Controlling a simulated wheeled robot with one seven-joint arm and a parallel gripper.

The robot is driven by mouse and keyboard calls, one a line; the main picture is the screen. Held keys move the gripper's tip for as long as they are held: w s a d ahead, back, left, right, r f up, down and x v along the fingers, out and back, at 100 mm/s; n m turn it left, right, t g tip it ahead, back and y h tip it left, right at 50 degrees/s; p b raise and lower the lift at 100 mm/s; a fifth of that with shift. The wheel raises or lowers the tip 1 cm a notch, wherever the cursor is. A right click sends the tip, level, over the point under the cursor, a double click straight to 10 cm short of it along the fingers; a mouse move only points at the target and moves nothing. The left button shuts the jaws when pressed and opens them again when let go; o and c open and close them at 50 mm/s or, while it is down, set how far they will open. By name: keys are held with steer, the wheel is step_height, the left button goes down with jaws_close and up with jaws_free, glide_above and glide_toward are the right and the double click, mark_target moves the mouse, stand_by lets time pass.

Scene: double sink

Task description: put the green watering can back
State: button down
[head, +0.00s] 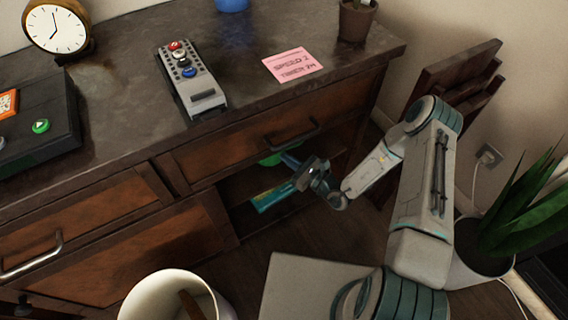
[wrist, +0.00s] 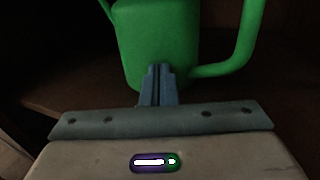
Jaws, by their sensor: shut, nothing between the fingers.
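The green watering can (wrist: 165,30) fills the upper part of the wrist view, with a curved green tube or handle on its right. Its top is cut off by the frame. It stands inside the dark open shelf under the counter. In the head view only a small green part (head: 270,160) shows, under the drawer. My gripper (wrist: 159,68) is shut, its fingertips together and empty, pointing at the lower body of the can. I cannot tell whether they touch it. In the head view my gripper (head: 290,161) reaches into the shelf opening.
A teal box or book (head: 272,197) lies on the shelf below my gripper. A drawer with a handle (head: 292,135) is just above. The counter carries a remote-like device (head: 190,80), a pink note (head: 290,65) and a clock (head: 55,28). A white bin (head: 170,295) stands in front.

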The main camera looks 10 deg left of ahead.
steer(key=shift+w+d, duration=0.1)
steer(key=p+v, duration=0.3)
steer(key=v, duration=1.1)
steer(key=s+r+n+g+h+p, duration=0.25)
steer(key=r+n+g+p, duration=0.45)
steer(key=r, duration=0.9)
steer(key=s+r+n+g+h+p, duration=0.1)
steer(key=s+r+n+g+p, duration=0.2)
steer(key=r+n+g+p, duration=0.85)
steer(key=s+d+r+n+t+h+p, duration=0.1)
steer(key=s+d+r+t+h+p, duration=0.2)
steer(key=r, duration=0.9)
steer(key=s+d+r+n+t+h+p, duration=0.2)
steer(key=s+d+r+t+h+p, duration=0.1)
steer(key=r, duration=1)
steer(key=s+d+r+n+t+h+p, duration=0.2)
steer(key=d+r+t+h, duration=0.3)
steer(key=r, duration=0.7)
steer(key=shift+s+d+r+t+h+p, duration=0.25)
steer(key=shift+s+d+t+h+p, duration=0.1)
steer(key=shift+s+t+h+p, duration=0.35)
